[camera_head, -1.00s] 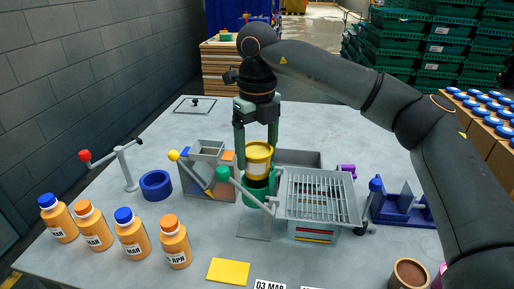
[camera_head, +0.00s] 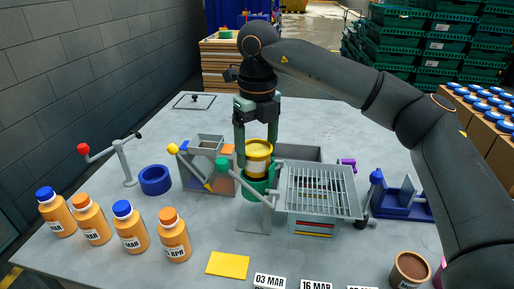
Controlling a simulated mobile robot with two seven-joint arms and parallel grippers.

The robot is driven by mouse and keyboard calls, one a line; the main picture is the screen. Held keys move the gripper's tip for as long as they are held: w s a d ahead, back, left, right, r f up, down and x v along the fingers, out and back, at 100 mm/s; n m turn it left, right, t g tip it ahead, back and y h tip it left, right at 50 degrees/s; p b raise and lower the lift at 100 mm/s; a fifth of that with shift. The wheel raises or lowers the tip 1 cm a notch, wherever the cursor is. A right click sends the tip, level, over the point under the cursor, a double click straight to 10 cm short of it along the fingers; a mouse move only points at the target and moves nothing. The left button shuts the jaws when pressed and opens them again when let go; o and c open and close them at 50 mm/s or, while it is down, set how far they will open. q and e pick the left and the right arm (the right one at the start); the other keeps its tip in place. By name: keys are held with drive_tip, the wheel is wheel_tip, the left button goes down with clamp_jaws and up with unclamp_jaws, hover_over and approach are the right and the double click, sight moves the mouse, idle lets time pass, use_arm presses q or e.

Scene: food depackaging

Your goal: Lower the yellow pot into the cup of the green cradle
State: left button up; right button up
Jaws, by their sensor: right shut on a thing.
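The green cradle (camera_head: 255,190) stands directly below on a grey stand. The pot's lower end is at the cradle's cup; I cannot tell how far inside it sits. A lever with a green knob (camera_head: 223,164) reaches toward the cradle from the left. My left gripper is not in view.
A grey rack (camera_head: 320,190) stands close to the right of the cradle. A grey bin with a yellow-knobbed lever (camera_head: 172,149) is close on the left. Several labelled orange bottles (camera_head: 131,232) line the front left. A yellow card (camera_head: 228,265) lies in front.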

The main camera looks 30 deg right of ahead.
sight(256, 149)
drive_tip(key=shift+s+a+f, duration=0.1)
drive_tip(key=shift+s+f, duration=0.05)
drive_tip(key=shift+f, duration=0.4)
drive_tip(key=o, duration=1.3)
drive_tip(key=shift+r, duration=0.1)
wheel_tip(256, 149, up, 13)
drive_tip(key=shift+a+r+p, duration=0.1)
drive_tip(key=shift+r+p, duration=0.1)
drive_tip(key=shift+p, duration=0.95)
